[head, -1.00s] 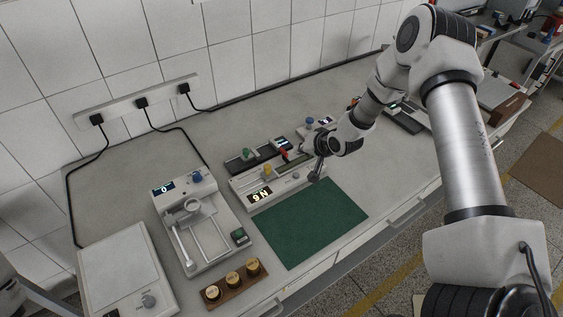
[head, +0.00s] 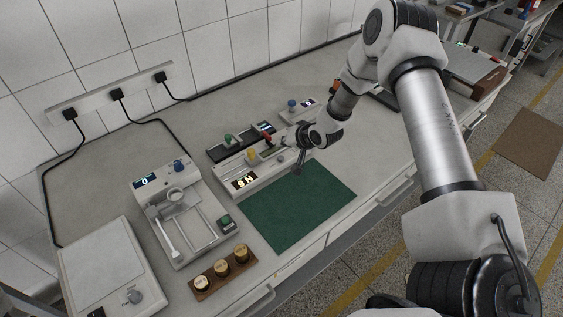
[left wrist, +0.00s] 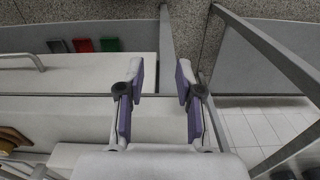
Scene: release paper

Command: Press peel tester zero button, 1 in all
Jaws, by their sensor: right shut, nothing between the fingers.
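The device with a lit display that includes an N, which looks like the peel tester (head: 222,183), lies along the back edge of the green mat in the head view. A yellow knob (head: 251,154) and a red part (head: 266,138) show on it. My right gripper (head: 299,167) is shut and empty, pointing down at the tester's right end. Whether it touches anything there is unclear, and the gripper hides part of that end. No zero button can be made out for certain. My left gripper (left wrist: 161,88) is open and empty in the left wrist view.
The green mat (head: 295,212) is bare. A small device with a blue knob (head: 292,105) stands behind.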

